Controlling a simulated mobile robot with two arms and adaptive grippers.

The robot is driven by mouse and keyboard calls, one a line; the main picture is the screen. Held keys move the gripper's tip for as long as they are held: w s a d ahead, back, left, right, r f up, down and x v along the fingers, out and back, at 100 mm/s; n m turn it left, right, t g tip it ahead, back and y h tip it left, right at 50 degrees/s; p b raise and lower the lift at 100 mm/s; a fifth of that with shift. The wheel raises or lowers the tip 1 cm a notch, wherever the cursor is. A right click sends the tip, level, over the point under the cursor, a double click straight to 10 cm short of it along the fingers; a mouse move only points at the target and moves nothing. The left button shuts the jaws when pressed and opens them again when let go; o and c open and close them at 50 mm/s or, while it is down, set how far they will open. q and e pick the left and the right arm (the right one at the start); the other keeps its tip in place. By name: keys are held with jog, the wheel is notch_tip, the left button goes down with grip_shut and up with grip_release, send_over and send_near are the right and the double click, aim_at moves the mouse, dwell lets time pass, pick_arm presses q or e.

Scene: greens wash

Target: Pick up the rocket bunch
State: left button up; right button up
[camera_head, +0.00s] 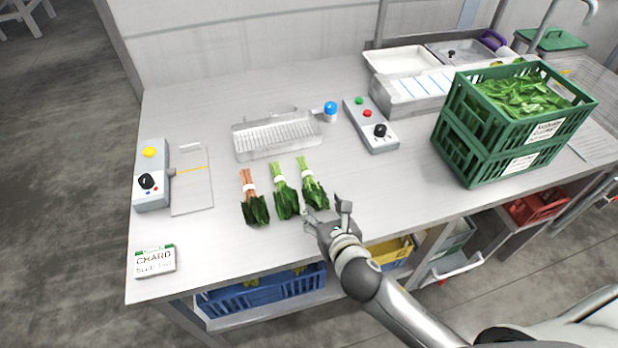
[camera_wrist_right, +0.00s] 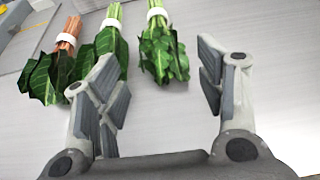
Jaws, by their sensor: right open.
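Three tied leafy bunches lie side by side on the steel worktop. The left bunch (camera_head: 253,198) has reddish-orange stems; the middle bunch (camera_head: 285,192) and the right bunch (camera_head: 313,184) have green stems. All have white bands. In the right wrist view the right bunch (camera_wrist_right: 162,50) has smaller, more jagged leaves and looks like the rocket, but no label confirms this. My right gripper (camera_head: 331,211) is open and empty, just to the near right of the right bunch's leaves. My left gripper is not in view.
Control boxes stand left (camera_head: 151,175) and right (camera_head: 371,125). A card reading CHARD (camera_head: 155,261) is at the front left. Stacked green crates (camera_head: 480,165) occupy the right.

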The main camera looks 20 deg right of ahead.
aim_at(320, 203)
jog(key=shift+x, duration=1.75)
jog(key=shift+r, duration=0.1)
jog(key=shift+c, duration=0.5)
jog(key=c, duration=0.7)
jog(key=shift+r, duration=0.1)
